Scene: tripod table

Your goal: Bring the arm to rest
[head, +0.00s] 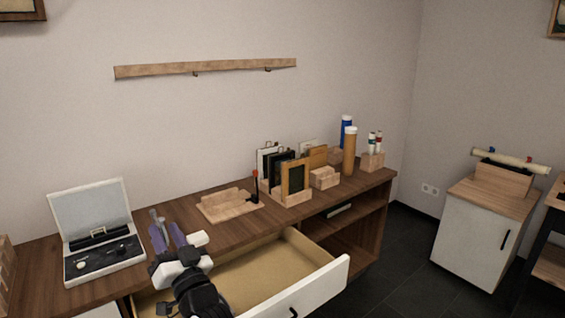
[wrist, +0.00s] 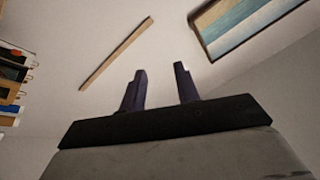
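My gripper (head: 165,234) is raised over the front of the wooden desk, at the left end of the open drawer, in the head view. Its two dark purple fingers stand apart and point up and away from me. In the wrist view my gripper (wrist: 161,88) is open, with only wall between the fingers and nothing held. The arm comes up from the bottom of the head view, in front of the open drawer (head: 322,279), and hides part of it.
The desk (head: 225,233) bears an open case (head: 95,222) at left, a wooden stand (head: 228,205), and several framed pieces and tubes at right. A white cabinet (head: 472,238) stands far right. A wooden rail (head: 207,67) is on the wall. The air above the desk's middle is free.

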